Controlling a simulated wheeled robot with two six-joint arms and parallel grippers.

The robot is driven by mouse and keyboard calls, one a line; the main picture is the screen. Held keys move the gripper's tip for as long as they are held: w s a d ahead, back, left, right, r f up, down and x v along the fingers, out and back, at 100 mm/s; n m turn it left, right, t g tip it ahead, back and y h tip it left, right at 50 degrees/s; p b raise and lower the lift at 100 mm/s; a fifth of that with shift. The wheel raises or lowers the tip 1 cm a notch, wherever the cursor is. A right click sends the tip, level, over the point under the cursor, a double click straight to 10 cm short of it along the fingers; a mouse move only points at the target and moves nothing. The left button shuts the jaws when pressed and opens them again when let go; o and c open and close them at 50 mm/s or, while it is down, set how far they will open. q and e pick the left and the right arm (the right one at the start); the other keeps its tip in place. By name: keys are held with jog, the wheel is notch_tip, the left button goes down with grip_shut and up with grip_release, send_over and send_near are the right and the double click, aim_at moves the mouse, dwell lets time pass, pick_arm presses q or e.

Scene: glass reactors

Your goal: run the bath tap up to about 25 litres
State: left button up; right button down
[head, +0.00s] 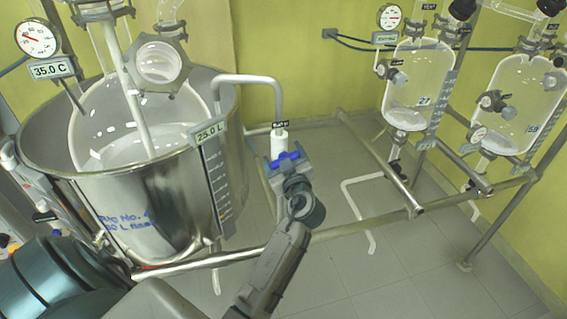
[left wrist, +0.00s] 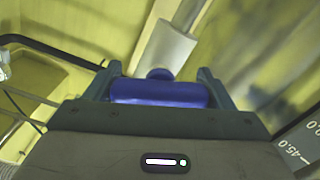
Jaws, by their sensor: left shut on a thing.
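The bath tap has a white body (head: 280,142) on a bent pipe that curves over the rim of the steel bath (head: 170,200). Its blue handle (head: 286,160) sits between the fingers of my left gripper (head: 287,163). In the left wrist view the blue handle (left wrist: 160,92) lies between both fingers, and the gripper is shut on it. The level label (head: 209,132) on the bath reads 25.0 L, above a dark sight scale (head: 219,185). My right gripper is not in view.
A dial gauge (head: 37,38) and a 35.0 C label (head: 52,69) are at the bath's upper left. Two glass reactors (head: 415,85) stand on a pipe frame (head: 385,170) at right. Grey floor (head: 370,270) is open at lower right.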

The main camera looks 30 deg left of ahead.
pick_arm(q)
jog(key=shift+m+b, duration=0.45)
jog(key=shift+m, duration=1.55)
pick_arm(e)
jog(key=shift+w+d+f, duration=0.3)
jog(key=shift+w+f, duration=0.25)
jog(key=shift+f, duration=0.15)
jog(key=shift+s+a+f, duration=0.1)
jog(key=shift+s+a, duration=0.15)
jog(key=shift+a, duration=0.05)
pick_arm(q)
jog(key=o, duration=1)
jog(key=shift+w+a, duration=0.1)
jog(key=shift+f+b, duration=0.1)
jog(key=shift+b, duration=0.25)
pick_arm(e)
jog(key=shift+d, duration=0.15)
